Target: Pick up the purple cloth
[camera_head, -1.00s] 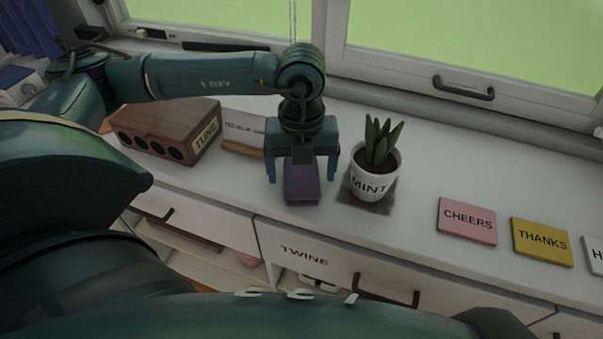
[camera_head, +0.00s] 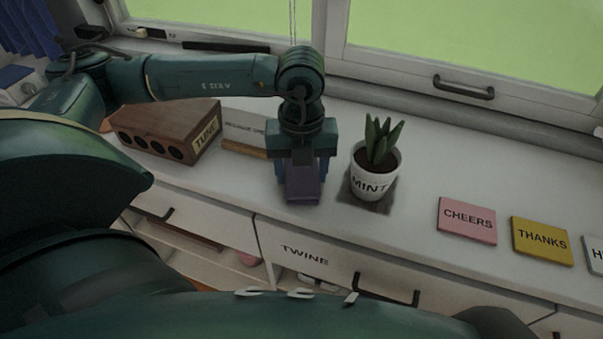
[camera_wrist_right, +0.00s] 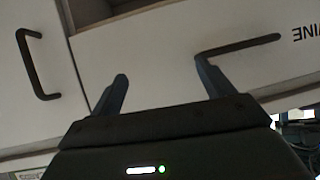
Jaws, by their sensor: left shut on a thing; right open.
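The purple cloth (camera_head: 302,187) is a small folded block on the white counter, left of the plant pot in the head view. My left gripper (camera_head: 303,172) points down over it, with its blue fingers closed against the cloth's two sides. The upper part of the cloth is hidden by the gripper. The cloth appears to rest at counter height; I cannot tell whether it is lifted. My right gripper (camera_wrist_right: 163,88) shows in the right wrist view, its fingers spread and empty in front of the white drawers.
A potted plant (camera_head: 374,172) marked MINT stands close right of the left gripper. A brown box (camera_head: 165,130) marked TUNE and a small sign (camera_head: 245,132) are on the left. Pink (camera_head: 467,220) and yellow (camera_head: 542,241) cards lie at right. The window (camera_head: 470,60) is behind.

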